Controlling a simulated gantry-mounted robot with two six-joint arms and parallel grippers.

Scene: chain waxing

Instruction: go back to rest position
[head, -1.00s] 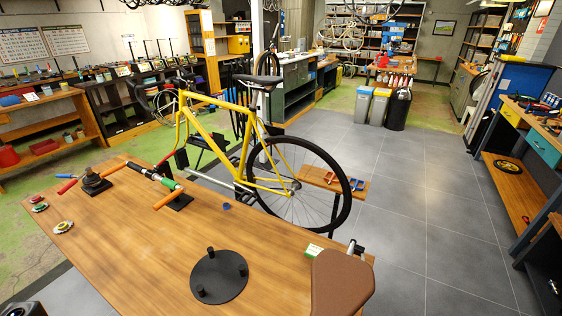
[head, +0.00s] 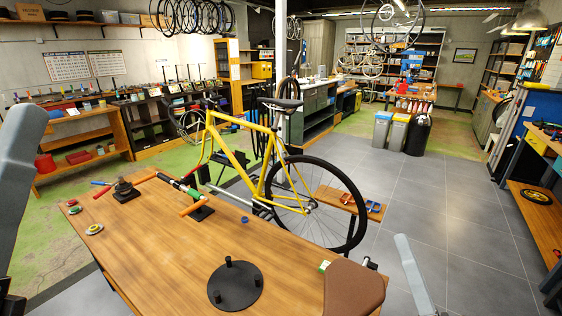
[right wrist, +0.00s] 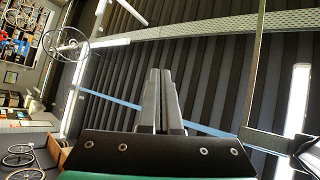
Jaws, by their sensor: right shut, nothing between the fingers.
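My right gripper (right wrist: 160,74) shows in the right wrist view with its two grey fingers close together, shut and empty. It points up toward the ceiling, clear of the bench and everything on it. A pale grey part of my right arm stands at the lower right of the head view, right of the bench and bike seat. A larger grey part of my left arm rises along the left edge. I cannot see my left gripper's fingers.
A wooden bench (head: 165,245) fills the foreground, with a black round plate (head: 236,286), a brown saddle (head: 352,288) and handlebar parts on it. A yellow bicycle (head: 232,160) stands behind it. Grey floor (head: 420,205) is open at the right.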

